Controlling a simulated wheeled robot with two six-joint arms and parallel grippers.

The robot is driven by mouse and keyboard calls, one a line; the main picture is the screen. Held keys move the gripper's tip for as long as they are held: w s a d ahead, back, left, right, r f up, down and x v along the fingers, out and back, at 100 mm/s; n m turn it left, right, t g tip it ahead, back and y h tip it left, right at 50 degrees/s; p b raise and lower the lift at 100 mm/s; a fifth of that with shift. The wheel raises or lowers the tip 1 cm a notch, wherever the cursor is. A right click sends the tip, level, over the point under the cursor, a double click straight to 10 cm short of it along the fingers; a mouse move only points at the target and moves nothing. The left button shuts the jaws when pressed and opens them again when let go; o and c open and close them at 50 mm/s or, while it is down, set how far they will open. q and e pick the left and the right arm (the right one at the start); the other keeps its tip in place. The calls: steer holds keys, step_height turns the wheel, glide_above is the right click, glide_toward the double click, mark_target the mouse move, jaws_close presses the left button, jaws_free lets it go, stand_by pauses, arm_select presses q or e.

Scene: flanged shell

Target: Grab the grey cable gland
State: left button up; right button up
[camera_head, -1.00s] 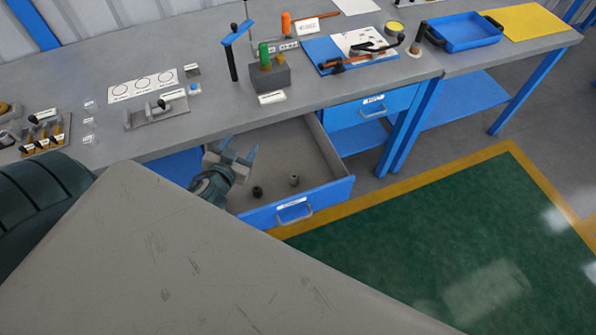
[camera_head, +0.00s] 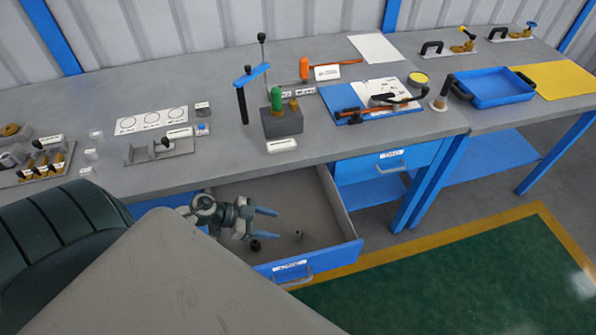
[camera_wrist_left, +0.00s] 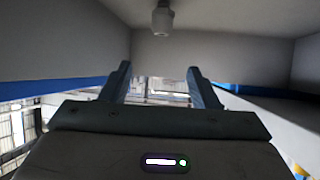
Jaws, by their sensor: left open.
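The grey cable gland (camera_head: 298,236) is a small grey fitting on the floor of the open drawer (camera_head: 330,240), near its front right. A small black fitting (camera_head: 255,245) lies to its left. My left gripper (camera_head: 277,224) is over the drawer, open and empty, its fingers pointing right, to the left of the grey gland. In the left wrist view a grey fitting, which looks like the gland (camera_wrist_left: 162,18), shows at the top, beyond the two spread fingers (camera_wrist_left: 159,70) and apart from them. My right gripper is not in view.
The drawer's walls and blue front (camera_head: 312,264) surround the fittings. The bench top (camera_head: 230,165) overhangs behind, with a grey block (camera_head: 282,122), a blue tray (camera_head: 490,90) and tools on it. The right part of the drawer is clear.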

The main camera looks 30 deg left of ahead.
mark_target(294, 233)
arm_select(q)
steer(key=f, duration=0.1)
steer(key=d+f, duration=0.1)
steer(key=w+f, duration=0.1)
steer(key=shift+w+d+f, duration=0.1)
steer(key=shift+d+f, duration=0.05)
steer(key=shift+f, duration=0.15)
steer(key=shift+p+x, duration=0.65)
steer(key=shift+x, duration=2.3)
steer(key=c, duration=1)
